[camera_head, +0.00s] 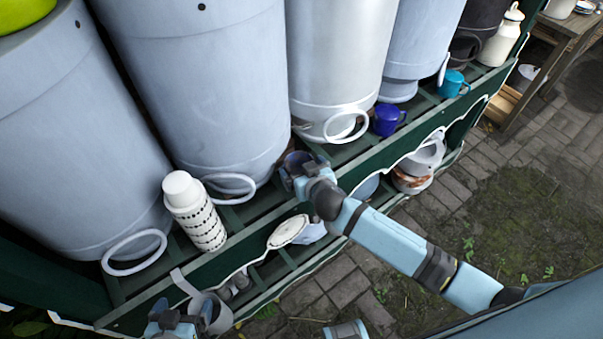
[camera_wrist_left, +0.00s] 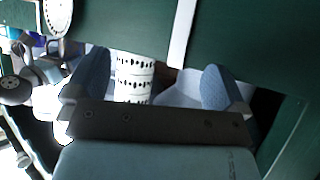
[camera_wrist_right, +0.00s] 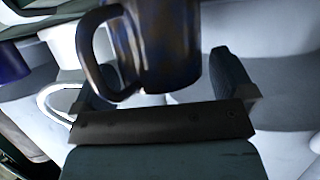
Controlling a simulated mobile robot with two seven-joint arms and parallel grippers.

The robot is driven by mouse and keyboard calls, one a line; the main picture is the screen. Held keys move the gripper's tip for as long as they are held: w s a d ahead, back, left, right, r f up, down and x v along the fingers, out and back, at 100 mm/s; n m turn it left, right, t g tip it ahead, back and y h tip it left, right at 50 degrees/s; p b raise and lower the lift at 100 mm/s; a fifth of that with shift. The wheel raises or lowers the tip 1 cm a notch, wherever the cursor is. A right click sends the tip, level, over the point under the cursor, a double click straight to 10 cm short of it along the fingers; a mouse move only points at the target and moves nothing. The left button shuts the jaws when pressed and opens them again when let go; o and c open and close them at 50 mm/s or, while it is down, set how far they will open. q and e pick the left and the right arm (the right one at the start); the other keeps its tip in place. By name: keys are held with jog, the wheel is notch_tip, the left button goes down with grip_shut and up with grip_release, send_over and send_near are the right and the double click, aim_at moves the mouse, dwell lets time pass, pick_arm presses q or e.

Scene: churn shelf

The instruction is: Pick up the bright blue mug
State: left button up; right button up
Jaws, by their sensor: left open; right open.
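The bright blue mug (camera_head: 387,119) stands on the upper shelf ledge, in front of a silver churn and right of my right gripper. A dark blue shape at the left edge of the right wrist view (camera_wrist_right: 10,60) may be it. My right gripper (camera_head: 300,168) is open at the ledge, apart from the bright blue mug. A different, dark blue-brown mug (camera_wrist_right: 165,45) is just ahead of its fingers, its handle towards the left finger; contact is unclear. My left gripper (camera_head: 178,320) is open, low at the shelf's front left, far from the bright blue mug.
A teal mug (camera_head: 452,83) stands further right on the ledge. Large churns (camera_head: 338,60) with ring handles crowd behind. A white patterned canister (camera_head: 194,211) stands at left. The lower shelf holds pots (camera_head: 417,165). Paving (camera_head: 500,210) lies clear in front.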

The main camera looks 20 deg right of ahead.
jog(key=c, duration=0.9)
jog(key=shift+r, duration=0.15)
